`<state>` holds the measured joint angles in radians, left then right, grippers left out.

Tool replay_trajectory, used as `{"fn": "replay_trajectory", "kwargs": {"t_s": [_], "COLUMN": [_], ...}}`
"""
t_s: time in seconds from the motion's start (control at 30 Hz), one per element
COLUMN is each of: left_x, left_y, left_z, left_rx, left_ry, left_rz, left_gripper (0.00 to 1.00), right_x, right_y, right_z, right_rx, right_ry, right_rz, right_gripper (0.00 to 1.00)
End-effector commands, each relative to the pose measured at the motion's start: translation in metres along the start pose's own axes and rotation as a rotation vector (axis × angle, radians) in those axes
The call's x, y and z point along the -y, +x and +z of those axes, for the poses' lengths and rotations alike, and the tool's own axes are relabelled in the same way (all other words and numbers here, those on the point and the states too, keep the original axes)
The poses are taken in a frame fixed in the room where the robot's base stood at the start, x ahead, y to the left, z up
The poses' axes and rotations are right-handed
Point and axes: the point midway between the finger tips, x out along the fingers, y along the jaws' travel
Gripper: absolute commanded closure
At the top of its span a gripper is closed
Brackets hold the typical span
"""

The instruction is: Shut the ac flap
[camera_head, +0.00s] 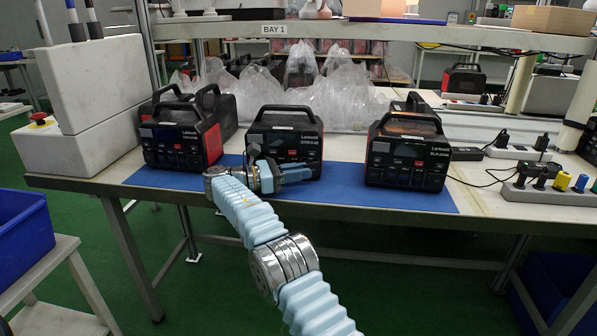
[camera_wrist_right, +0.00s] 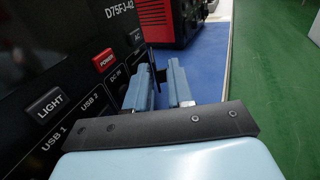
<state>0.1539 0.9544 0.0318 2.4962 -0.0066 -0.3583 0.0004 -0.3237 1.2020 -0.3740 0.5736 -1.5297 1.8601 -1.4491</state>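The middle power station (camera_head: 286,125) stands upright on the blue mat, a black unit with a top handle. Its dark front panel (camera_wrist_right: 75,60) fills the left of the right wrist view, with LIGHT, POWER, USB, DC IN and AC labels. A thin dark piece beside the AC label, seemingly the AC flap (camera_wrist_right: 151,58), sticks out from the panel. My right gripper (camera_head: 292,173) is at the lower front of this unit. Its two pale blue fingers (camera_wrist_right: 161,68) are apart, close to the flap; contact cannot be told. My left gripper is not in view.
Similar power stations stand to the left (camera_head: 180,143) and right (camera_head: 408,150) on the blue mat (camera_head: 330,190). Plastic-wrapped items (camera_head: 340,95) lie behind. A socket strip (camera_head: 545,190) with plugs lies at the right. The mat's front strip is mostly clear.

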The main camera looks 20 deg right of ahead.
Motion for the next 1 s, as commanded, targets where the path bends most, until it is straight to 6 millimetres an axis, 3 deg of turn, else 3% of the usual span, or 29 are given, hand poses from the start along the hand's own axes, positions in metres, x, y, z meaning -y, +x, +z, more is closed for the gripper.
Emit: {"fn": "replay_trajectory", "kwargs": {"t_s": [0.1, 0.67, 0.87, 1.0], "left_x": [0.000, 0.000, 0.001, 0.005], "left_y": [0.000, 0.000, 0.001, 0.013], "left_z": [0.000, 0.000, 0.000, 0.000], "left_rx": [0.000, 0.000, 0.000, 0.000], "left_ry": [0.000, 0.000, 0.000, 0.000], "left_rz": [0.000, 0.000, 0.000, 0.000], "left_gripper": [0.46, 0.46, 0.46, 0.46], "right_x": [0.000, -0.001, 0.004, 0.010], "right_y": [0.000, 0.002, 0.005, 0.006], "right_z": [0.000, 0.003, 0.002, -0.002], "right_rx": [0.001, 0.003, 0.004, 0.001], "right_ry": [0.000, 0.000, -0.002, 0.000], "right_rz": [0.002, 0.029, 0.102, 0.187], "right_gripper": [0.62, 0.62, 0.62, 0.62]}}
